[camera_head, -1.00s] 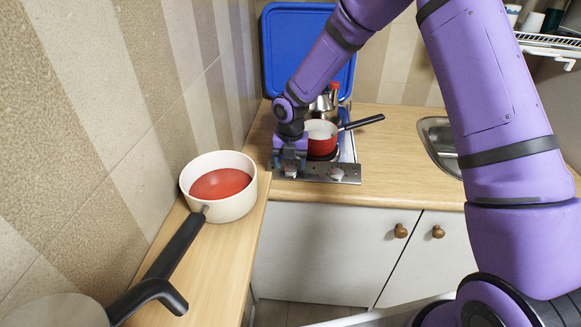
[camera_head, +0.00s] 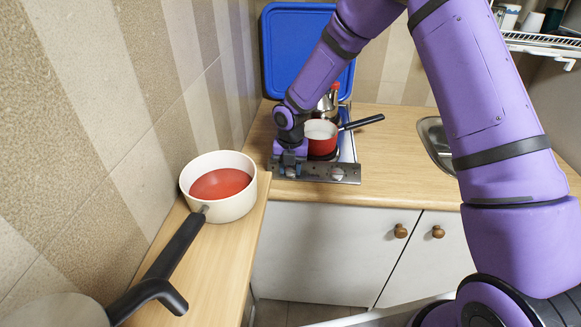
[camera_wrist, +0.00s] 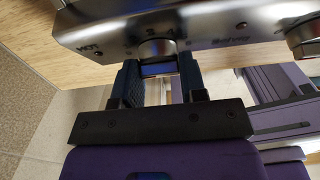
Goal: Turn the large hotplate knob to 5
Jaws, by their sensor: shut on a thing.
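The hob's steel front panel (camera_head: 315,175) carries two knobs. My gripper (camera_head: 289,163) is at the left knob, in front of the panel. In the wrist view my gripper (camera_wrist: 159,78) has its two dark fingers on either side of this left knob (camera_wrist: 158,48), shut on it. The other knob (camera_head: 338,174) is free, to the right; it also shows at the right edge of the wrist view. The printed marks beside the held knob are too small to read its setting, and the pictures do not show which knob belongs to the large hotplate.
A red saucepan (camera_head: 321,146) stands on the hob with its handle to the right. The blue lid (camera_head: 295,50) is raised behind it. A cream pot (camera_head: 236,206) stands on the left counter. A sink (camera_head: 437,140) is at the right.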

